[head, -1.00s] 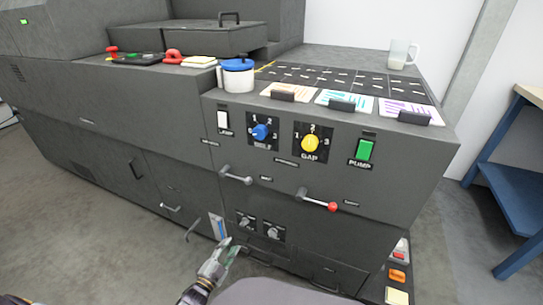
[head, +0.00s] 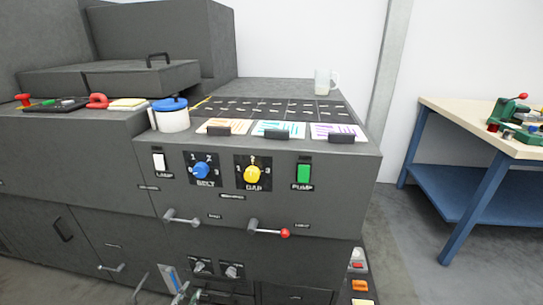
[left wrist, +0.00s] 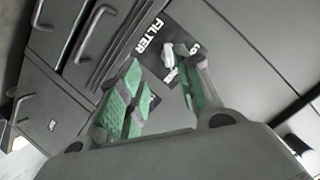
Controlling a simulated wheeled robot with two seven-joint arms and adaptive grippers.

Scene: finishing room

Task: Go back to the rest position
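My left gripper (head: 183,294) shows at the bottom edge of the head view, low in front of the dark grey machine (head: 110,170). In the left wrist view the gripper (left wrist: 163,92) has its two green-padded fingers spread apart with nothing between them. I cannot tell from the wrist view whether a finger touches the panel. My right gripper is not in view.
The machine front has a BELT knob (head: 201,169), a GAP knob (head: 253,174), a green PUMP switch (head: 303,173) and a red-tipped lever (head: 285,232) sticking out. A blue-lidded pot (head: 172,118) and a clear mug (head: 326,81) stand on top. A workbench (head: 480,130) stands right, with open floor between.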

